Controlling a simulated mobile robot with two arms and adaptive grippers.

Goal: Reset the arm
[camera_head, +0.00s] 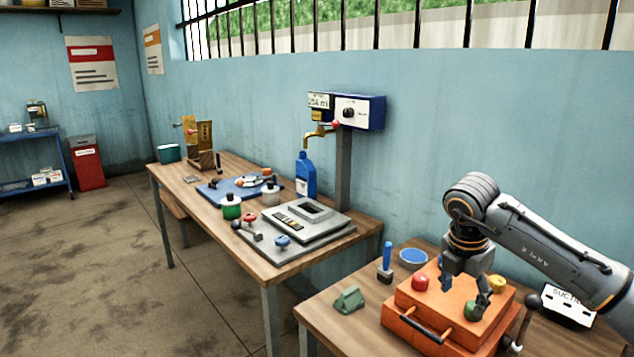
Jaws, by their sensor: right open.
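My right arm comes in from the right edge. My right gripper (464,292) points down with its fingers apart over the orange case (418,312) on the near table. No object shows between the fingers. One fingertip is close to a green knob (472,312) on top of the case; I cannot tell if they touch. A red knob (420,283) is left of the gripper and a yellow knob (498,284) is to its right. My left gripper is not in view.
The near table (338,311) also holds a green block (349,299), a blue-handled tool (386,262), a round blue-topped dish (413,257) and a white sign (568,306). The farther table has a blue bottle (306,177) under a tap. Floor at left is clear.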

